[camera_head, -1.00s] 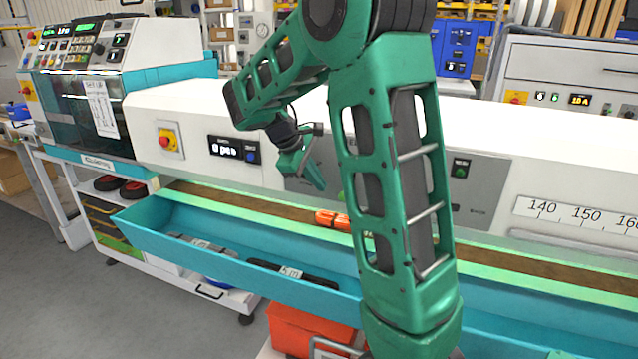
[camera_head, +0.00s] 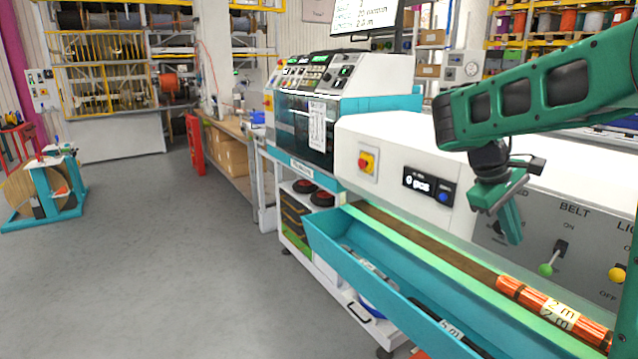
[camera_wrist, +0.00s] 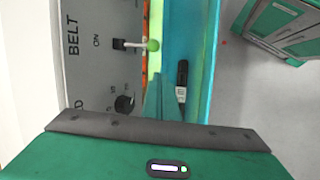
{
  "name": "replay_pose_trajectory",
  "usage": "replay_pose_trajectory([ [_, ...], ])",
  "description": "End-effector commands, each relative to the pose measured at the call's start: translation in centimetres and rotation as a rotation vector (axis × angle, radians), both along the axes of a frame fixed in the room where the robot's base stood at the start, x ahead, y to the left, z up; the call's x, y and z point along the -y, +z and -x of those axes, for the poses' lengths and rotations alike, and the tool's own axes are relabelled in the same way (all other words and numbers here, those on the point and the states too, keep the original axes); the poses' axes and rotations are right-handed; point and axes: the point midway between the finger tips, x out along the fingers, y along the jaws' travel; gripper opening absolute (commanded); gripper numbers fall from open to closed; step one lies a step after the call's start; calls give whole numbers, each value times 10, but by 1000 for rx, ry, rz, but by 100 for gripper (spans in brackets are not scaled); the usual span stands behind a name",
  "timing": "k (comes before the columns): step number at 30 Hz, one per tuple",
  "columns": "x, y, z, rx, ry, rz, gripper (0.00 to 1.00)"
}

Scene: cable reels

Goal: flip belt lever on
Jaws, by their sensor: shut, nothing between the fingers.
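The belt lever (camera_head: 553,258) has a green knob and sits on the grey panel (camera_head: 490,235) under the word BELT. Its knob hangs low, on the side away from the ON mark. In the wrist view the belt lever (camera_wrist: 135,44) sticks out from the panel, with its knob pointing away from ON. My gripper (camera_head: 515,238) is shut and empty, pointing down, in front of the panel and left of the lever in the head view. In the wrist view my gripper (camera_wrist: 160,80) shows its fingers together, apart from the lever.
A yellow-knobbed lever (camera_head: 618,274) is to the right. A black dial (camera_wrist: 125,103) is on the panel near my fingers. A teal trough (camera_head: 390,290) runs along the front. An orange cable bundle (camera_head: 550,308) lies on the brown belt (camera_head: 430,240). Open floor is at left.

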Motion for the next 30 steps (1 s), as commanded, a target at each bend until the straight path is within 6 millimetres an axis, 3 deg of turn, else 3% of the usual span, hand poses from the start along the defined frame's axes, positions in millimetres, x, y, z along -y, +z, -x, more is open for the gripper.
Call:
replay_pose_trajectory([
  [3,15,-7,46,60,-130,-66,0],
  [8,19,-28,112,139,-334,-178,0],
  [12,7,-50,171,193,-521,-279,0],
  [18,-26,-81,236,236,-750,-408,0],
  [23,-43,-95,261,247,-851,-466,2],
  [27,-46,-98,268,249,-880,-481,36],
  [30,-46,-98,267,248,-880,-482,39],
])
